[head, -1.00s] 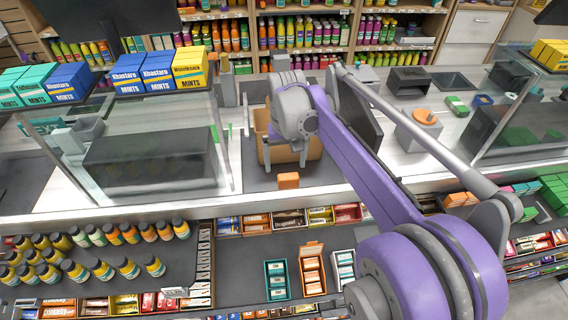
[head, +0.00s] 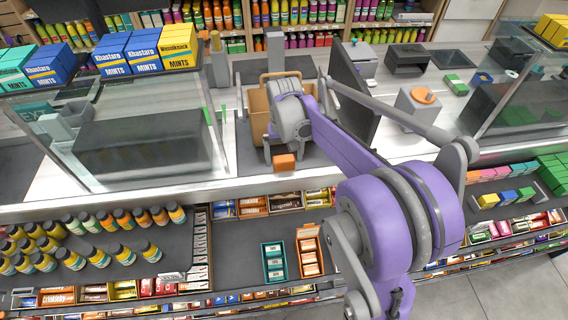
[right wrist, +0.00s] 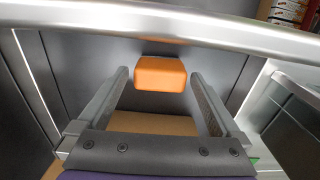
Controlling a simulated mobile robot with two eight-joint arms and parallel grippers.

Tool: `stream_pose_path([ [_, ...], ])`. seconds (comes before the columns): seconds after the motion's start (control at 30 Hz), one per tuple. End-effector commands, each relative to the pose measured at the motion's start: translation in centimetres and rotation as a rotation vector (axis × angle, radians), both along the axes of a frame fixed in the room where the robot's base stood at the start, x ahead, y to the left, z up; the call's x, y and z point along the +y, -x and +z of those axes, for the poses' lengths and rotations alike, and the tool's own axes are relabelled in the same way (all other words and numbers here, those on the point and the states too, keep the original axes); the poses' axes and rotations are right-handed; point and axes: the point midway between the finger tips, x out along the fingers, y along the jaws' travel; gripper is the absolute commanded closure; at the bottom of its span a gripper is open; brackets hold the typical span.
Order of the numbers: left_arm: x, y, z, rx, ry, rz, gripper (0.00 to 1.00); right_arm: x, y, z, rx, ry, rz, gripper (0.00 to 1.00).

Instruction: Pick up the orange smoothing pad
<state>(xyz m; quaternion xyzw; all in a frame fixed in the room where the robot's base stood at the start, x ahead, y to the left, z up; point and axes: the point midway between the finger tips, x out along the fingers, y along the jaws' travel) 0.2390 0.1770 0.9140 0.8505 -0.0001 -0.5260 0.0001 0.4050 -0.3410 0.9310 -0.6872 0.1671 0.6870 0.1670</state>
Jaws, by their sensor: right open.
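The orange smoothing pad (head: 284,162) is a small block with rounded edges near the front edge of the counter. In the right wrist view the pad (right wrist: 160,73) shows between the tips of two grey fingers, with a gap on each side. My right gripper (head: 285,154) is open and empty, reaching down at the pad; the same gripper (right wrist: 160,78) shows its jaws wide apart. I cannot tell whether the pad is fully between the fingers or just beyond them. My left gripper is not in view.
A tan box (head: 258,108) stands behind and under my right gripper. A dark upright screen (head: 352,97) is to its right. A glass case (head: 140,145) stands to the left. A grey block with an orange round top (head: 423,96) is further right. Candy shelves lie below the counter edge.

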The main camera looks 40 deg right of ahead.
Motion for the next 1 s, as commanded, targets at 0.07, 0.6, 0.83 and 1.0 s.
stream_pose_path([
  [0.07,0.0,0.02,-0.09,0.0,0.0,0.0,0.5,0.01,-0.05,-0.95,0.0,0.0,0.001,0.0],
  [0.6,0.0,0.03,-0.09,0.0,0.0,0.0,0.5,0.02,-0.05,-1.39,0.0,0.0,0.0,0.43],
  [0.83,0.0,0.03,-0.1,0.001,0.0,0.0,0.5,0.01,-0.04,-1.37,0.0,0.0,0.0,0.77],
  [1.0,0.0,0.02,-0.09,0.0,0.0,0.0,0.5,0.01,-0.04,-1.3,0.0,0.0,0.0,0.77],
])
